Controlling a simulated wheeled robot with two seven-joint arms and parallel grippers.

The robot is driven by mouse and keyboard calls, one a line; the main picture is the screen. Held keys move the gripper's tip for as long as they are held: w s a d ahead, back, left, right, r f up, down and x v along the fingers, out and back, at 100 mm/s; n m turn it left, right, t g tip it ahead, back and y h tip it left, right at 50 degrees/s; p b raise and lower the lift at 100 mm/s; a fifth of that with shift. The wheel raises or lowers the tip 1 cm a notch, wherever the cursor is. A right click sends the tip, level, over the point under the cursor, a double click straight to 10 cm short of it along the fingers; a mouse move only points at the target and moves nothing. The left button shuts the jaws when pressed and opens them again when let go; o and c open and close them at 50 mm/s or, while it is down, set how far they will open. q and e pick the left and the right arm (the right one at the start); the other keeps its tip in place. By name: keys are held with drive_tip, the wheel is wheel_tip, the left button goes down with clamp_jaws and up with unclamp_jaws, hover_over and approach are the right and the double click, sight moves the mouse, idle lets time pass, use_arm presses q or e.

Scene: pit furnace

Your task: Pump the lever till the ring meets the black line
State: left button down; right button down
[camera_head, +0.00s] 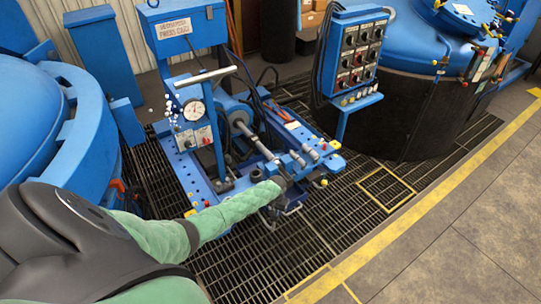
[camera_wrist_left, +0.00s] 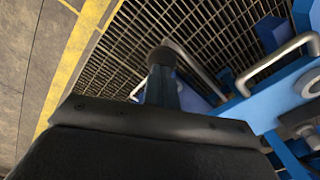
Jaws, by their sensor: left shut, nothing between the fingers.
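The blue hydraulic unit (camera_head: 190,168) stands on the grating, with a round pressure gauge (camera_head: 193,110) on its post. A pale bar (camera_head: 205,77) juts from the top of the post; I cannot tell whether it is the lever. My left arm reaches across the front of the unit. My left gripper (camera_head: 281,184) is small and dark there, beside the unit's front parts, shut with nothing held. In the left wrist view a blue rod with a dark round end (camera_wrist_left: 165,58) shows beyond the black wrist edge. The ring and the black line cannot be made out. My right gripper is not seen.
A blue control box (camera_head: 355,55) stands behind, at the right of the unit. A large blue and black vessel (camera_head: 400,100) is at the upper right, another blue vessel (camera_head: 30,125) at the left. Yellow floor lines (camera_head: 410,215) border the grating; open floor lies right.

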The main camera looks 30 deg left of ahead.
sight(277, 219)
use_arm(q)
drive_tip(key=r, duration=0.2)
drive_tip(key=a+r, duration=0.1)
drive_tip(key=shift+w+r, duration=0.1)
drive_tip(key=shift+r, duration=0.25)
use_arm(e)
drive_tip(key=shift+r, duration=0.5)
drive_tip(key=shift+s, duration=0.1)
